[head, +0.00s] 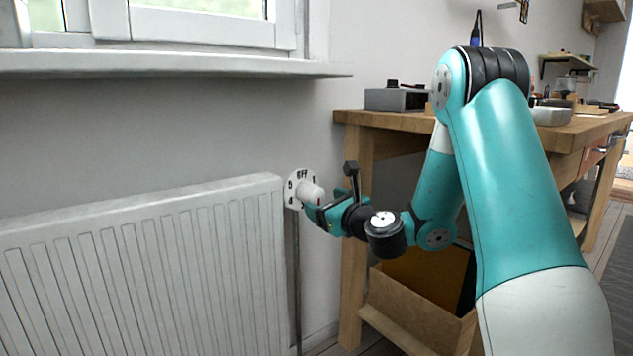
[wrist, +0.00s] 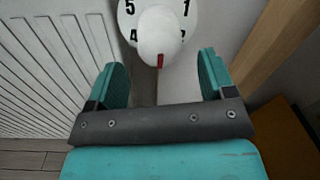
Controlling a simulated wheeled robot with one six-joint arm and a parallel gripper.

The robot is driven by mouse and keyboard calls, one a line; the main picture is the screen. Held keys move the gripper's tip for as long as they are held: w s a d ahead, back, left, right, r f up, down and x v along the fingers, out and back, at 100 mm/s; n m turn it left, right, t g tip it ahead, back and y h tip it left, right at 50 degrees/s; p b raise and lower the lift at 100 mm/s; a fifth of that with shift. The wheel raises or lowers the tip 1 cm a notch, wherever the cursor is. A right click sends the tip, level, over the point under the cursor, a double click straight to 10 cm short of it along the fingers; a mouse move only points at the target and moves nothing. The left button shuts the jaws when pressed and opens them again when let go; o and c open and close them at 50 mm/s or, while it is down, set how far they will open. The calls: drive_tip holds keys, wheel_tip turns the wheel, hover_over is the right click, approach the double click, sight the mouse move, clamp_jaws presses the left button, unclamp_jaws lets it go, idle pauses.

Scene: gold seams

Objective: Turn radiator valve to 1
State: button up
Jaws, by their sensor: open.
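The radiator valve has a white round dial (head: 291,190) on the wall at the radiator's upper right corner, with "OFF" at its top. Its white knob (head: 312,194) sticks out from the dial. In the wrist view the knob (wrist: 159,32) is at the top centre, with a red mark (wrist: 160,61) at its lower edge. The dial (wrist: 187,22) there shows 5 and 4 at left and 1 at right; the bottom is hidden. My gripper (wrist: 163,78) is open, its teal fingers apart and empty, just below the knob in that view. In the head view my gripper (head: 322,212) is close beside the knob.
The white radiator (head: 140,265) stands left of the valve, with a window sill (head: 170,65) above. A wooden workbench (head: 355,150) is close on the right, with a cardboard box (head: 415,310) beneath it. A dark pipe (head: 296,270) runs down below the valve.

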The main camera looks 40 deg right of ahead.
sight(318, 199)
drive_tip(key=w, duration=0.1)
drive_tip(key=w+p, duration=0.1)
drive_tip(key=shift+w+r+p, duration=0.25)
drive_tip(key=shift+w+p, duration=0.05)
drive_tip(key=shift+w, duration=0.1)
drive_tip(key=shift+w+f+p, duration=0.25)
drive_tip(key=shift+w+p, duration=0.05)
drive_tip(key=shift+w, duration=0.4)
drive_tip(key=c, duration=0.9)
